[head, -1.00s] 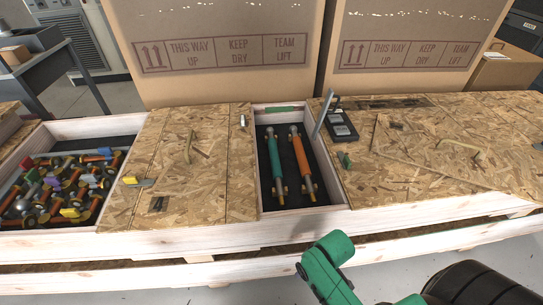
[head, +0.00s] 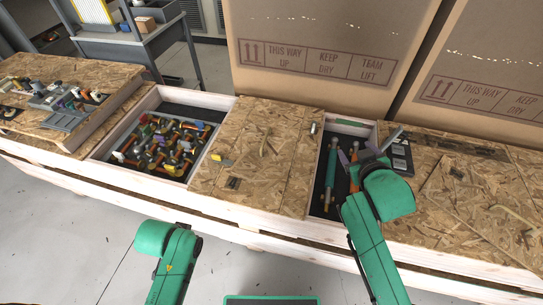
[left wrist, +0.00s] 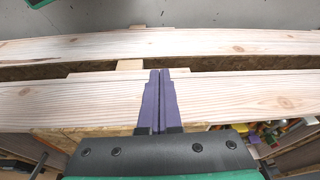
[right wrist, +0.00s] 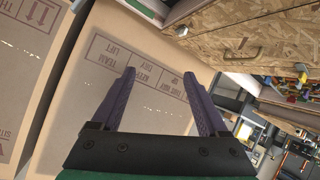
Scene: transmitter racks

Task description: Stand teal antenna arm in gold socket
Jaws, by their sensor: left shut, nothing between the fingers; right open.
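The teal antenna arm (head: 332,168) lies lengthwise in a narrow, dark-lined recess of the wooden crate in the head view. An orange arm (head: 354,174) lies just right of it, partly hidden by my right arm. I cannot make out the gold socket.
An open bin (head: 160,145) of mixed coloured parts is left of the recess. Wooden lids (head: 255,160) flank the recess. A black device (head: 401,158) lies to its right. Large cardboard boxes (head: 315,70) stand behind. A grey tray (head: 66,119) sits far left.

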